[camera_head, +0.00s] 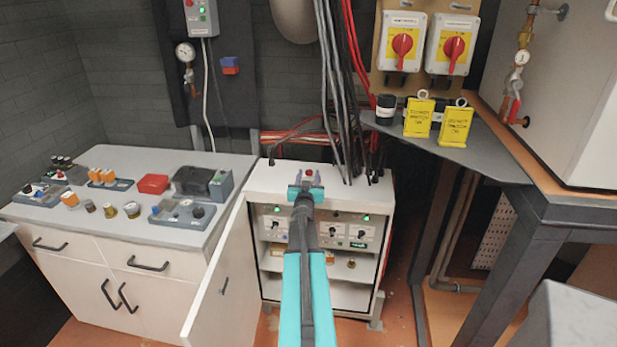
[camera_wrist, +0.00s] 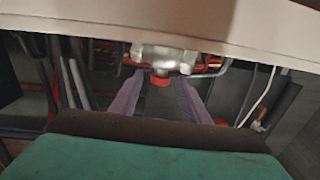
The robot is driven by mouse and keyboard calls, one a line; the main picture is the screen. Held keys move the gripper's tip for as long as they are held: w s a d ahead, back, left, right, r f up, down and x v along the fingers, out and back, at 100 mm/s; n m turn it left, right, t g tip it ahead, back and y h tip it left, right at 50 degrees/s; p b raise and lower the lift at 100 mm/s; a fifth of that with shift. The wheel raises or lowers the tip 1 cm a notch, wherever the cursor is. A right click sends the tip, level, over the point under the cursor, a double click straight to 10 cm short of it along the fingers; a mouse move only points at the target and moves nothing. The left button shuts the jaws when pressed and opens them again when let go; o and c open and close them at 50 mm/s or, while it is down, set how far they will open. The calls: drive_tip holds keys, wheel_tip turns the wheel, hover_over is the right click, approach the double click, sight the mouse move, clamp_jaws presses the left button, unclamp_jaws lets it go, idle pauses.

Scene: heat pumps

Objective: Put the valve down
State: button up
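The valve (camera_wrist: 165,56) shows in the wrist view as a silver body with a red part. It is at the fingertips of my gripper (camera_wrist: 162,82), with the red part between the two purple-grey fingers. In the head view my gripper (camera_head: 308,182) is at the top of the white cabinet, fingers apart, with a small red spot (camera_head: 309,172) between them. The fingers hide much of the valve there. I cannot tell whether they press on it, or whether it touches the cabinet top.
The white cabinet (camera_head: 275,181) has its door (camera_head: 216,290) open to the left. Cables (camera_head: 341,100) run down behind my gripper. A grey-topped counter (camera_head: 150,165) with several small parts stands left. A dark shelf (camera_head: 480,158) with yellow tags is at right.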

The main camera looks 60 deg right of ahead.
drive_tip(key=shift+r, duration=0.2)
drive_tip(key=b+v, duration=0.2)
drive_tip(key=v, duration=1)
idle(0.6)
drive_tip(key=shift+s+f, duration=0.1)
drive_tip(key=shift+s, duration=0.05)
idle(0.8)
